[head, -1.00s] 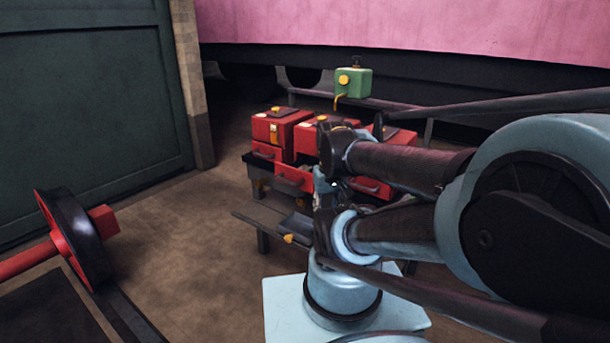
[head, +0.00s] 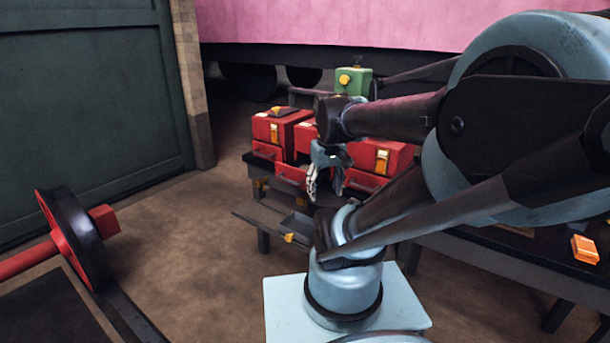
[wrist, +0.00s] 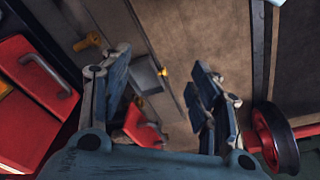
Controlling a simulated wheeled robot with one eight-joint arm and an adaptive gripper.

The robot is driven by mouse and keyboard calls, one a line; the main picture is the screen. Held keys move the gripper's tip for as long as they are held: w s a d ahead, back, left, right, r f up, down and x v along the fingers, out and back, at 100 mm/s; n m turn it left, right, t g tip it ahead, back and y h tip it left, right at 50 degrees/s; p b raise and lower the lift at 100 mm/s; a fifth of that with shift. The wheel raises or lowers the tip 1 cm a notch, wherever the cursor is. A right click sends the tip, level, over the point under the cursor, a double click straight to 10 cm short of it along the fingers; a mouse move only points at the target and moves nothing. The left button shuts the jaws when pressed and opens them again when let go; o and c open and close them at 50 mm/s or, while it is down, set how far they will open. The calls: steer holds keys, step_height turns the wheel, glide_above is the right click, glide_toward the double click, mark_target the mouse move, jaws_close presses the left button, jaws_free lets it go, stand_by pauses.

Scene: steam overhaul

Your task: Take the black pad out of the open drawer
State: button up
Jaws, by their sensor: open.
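Red drawer units stand on a low dark bench in the head view. The middle unit's red drawer (head: 291,174) appears pulled out; my arm and gripper hide much of it. A red drawer front with a grey handle (wrist: 143,128) also shows in the wrist view, partly behind a finger. I cannot make out the black pad in either view. My gripper (head: 325,186) hangs pointing down in front of the middle and right units. In the wrist view my gripper (wrist: 165,95) has its fingers wide apart with nothing between them held.
A grey tray (head: 298,222) with a yellow knob sits low before the bench. A green box (head: 352,81) stands behind the units. An orange block (head: 585,248) rests on a right-hand table. Floor at left centre is clear.

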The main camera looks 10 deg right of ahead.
steer(key=w+r+n, duration=0.2)
steer(key=w+r, duration=0.3)
steer(key=w, duration=0.3)
steer(key=r+n+g, duration=0.1)
steer(key=n+g, duration=0.1)
steer(key=n, duration=0.3)
glide_above(305, 167)
steer(key=f, duration=1.6)
steer(key=shift+s+f, duration=0.1)
steer(key=shift+s, duration=0.1)
steer(key=c, duration=0.8)
